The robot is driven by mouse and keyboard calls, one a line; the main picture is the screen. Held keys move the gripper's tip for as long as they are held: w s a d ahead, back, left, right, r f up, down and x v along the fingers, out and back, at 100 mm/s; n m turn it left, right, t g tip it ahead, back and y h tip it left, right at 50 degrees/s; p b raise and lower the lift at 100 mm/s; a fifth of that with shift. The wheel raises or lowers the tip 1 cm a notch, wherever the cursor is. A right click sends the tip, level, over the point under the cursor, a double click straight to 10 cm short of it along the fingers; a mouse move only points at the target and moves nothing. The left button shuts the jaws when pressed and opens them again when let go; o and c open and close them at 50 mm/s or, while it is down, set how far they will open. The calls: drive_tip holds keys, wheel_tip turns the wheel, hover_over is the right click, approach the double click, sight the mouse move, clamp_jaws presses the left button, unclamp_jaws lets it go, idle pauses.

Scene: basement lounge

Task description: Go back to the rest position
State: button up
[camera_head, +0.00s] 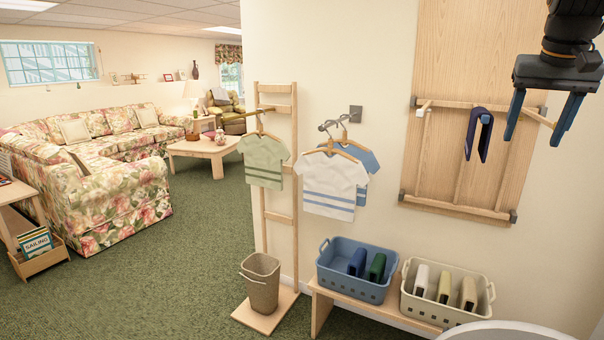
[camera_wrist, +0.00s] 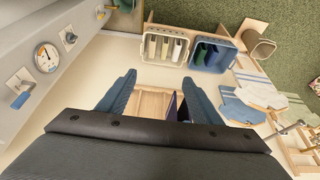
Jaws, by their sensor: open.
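My gripper (camera_head: 533,142) is at the upper right of the head view, in front of the wall rack, with its two blue fingers spread apart and nothing between them. In the wrist view its fingers (camera_wrist: 159,78) also stand wide apart. A navy folded cloth (camera_head: 473,135) hangs over the top rail of the wooden wall rack (camera_head: 418,170), left of my gripper and apart from it in the head view. In the wrist view the dark cloth (camera_wrist: 183,108) shows partly hidden near the right finger.
A blue basket (camera_head: 352,287) and a cream basket (camera_head: 445,312) with folded items stand on a low bench (camera_head: 322,305). Small shirts hang on a wall hook (camera_head: 355,113) and a ladder stand (camera_head: 293,150). A wicker bin (camera_head: 262,285) stands left. Green carpet (camera_head: 190,270) is open toward the sofa.

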drive_tip(key=s+a+f+n+g+y, duration=0.1)
drive_tip(key=a+f+n+g+y, duration=0.15)
drive_tip(key=a+f, duration=1.75)
drive_tip(key=s+a+f+n, duration=0.3)
drive_tip(key=s+a+f, duration=0.8)
drive_tip(key=f, duration=0.3)
drive_tip(key=shift+s+a+f+n+g, duration=0.15)
drive_tip(key=shift+s+f+n+g, duration=0.15)
drive_tip(key=shift+s, duration=0.6)
drive_tip(key=shift+r, duration=0.1)
